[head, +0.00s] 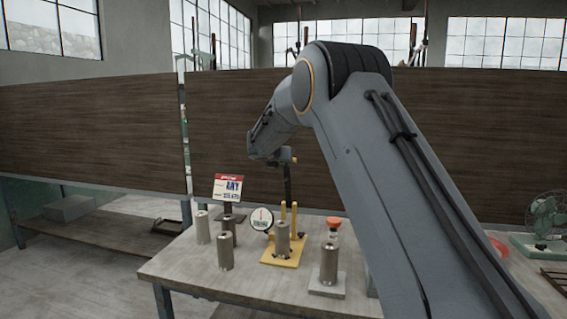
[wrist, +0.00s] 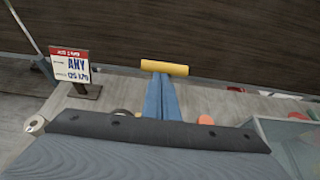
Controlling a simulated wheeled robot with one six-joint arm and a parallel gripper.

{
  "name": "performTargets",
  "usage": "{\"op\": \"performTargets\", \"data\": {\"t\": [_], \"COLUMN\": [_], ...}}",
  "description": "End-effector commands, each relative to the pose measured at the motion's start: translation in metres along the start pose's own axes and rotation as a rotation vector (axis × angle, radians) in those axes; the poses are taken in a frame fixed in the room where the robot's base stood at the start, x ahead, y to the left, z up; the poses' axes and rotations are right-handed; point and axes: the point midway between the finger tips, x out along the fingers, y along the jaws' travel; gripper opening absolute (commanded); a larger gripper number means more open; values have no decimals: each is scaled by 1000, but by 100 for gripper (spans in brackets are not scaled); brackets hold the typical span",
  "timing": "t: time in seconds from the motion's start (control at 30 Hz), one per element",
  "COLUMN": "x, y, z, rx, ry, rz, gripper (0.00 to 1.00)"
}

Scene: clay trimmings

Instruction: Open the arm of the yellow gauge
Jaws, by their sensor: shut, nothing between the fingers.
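The yellow gauge (head: 270,257) stands on the bench, with a flat yellow base and yellow uprights. A grey metal cylinder (head: 283,238) stands at its base, and a round white dial (head: 262,219) sits at its left. My gripper (head: 289,200) points down at the uprights from above and behind. In the wrist view my gripper (wrist: 162,85) shows as blue-grey fingers, shut and empty. A yellow crossbar (wrist: 165,67) lies across the view at their tips; I cannot tell whether they touch it. The gauge's arm cannot be clearly made out in the head view.
Several metal cylinders (head: 225,251) stand left of the gauge by a small sign (head: 228,187) reading "ANY". Another cylinder (head: 329,264) stands on a grey block at right, near a red-topped item (head: 333,226). The bench's front left (head: 185,265) is clear. A brown partition (head: 240,140) runs behind.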

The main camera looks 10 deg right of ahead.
Motion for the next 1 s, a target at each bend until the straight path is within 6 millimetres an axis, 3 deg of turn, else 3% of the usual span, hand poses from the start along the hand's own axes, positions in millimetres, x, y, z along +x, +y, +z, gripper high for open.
{"op": "performTargets", "data": {"t": [0.2, 0.5, 0.8, 0.9, 1.0], "x": [-11, -43, -60, -63, -68], "y": [4, -4, -4, -10, -26], "z": [-23, 37, 64, 54, 18], "rx": [-1, 7, 6, 61, 213], "ry": [-2, -3, 1, 31, 112], "rz": [1, -7, -7, -10, -26], "gripper": [0, 0, 0, 0, 0]}}
